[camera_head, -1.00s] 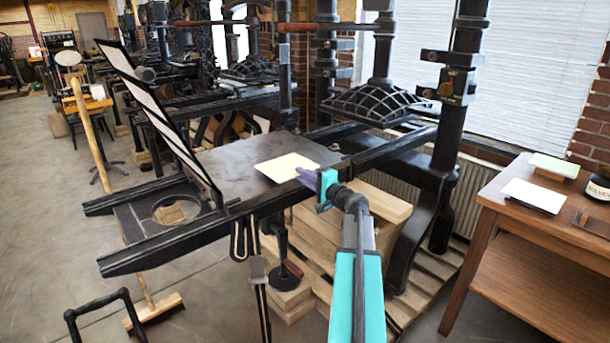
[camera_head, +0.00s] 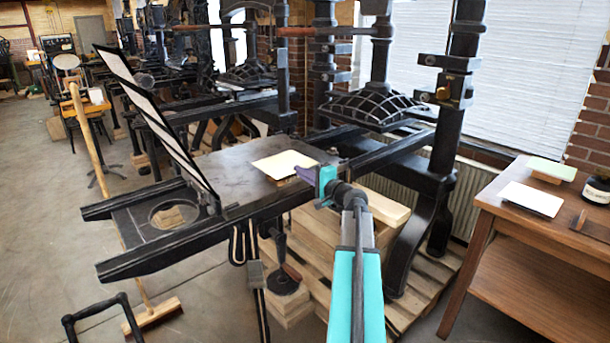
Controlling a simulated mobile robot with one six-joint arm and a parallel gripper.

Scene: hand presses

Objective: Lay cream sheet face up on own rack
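The cream sheet (camera_head: 284,164) shows its blank pale upper side above the flat dark bed of the near press, with a small brown patch under its near edge. My gripper (camera_head: 307,174), with purple and teal parts, is at the sheet's right corner. It appears to touch the sheet, but the fingertips are too small to show whether they are closed on it. On the wooden table at the right are a white sheet (camera_head: 531,198) and a pale green sheet (camera_head: 551,167), each raised on a small support. I cannot tell which support is the cream sheet's own rack.
The near press has a raised hinged frame (camera_head: 155,115) at left and a black ribbed platen (camera_head: 370,108) at right. A broom (camera_head: 90,140) leans at left. Stacked timber lies under the press.

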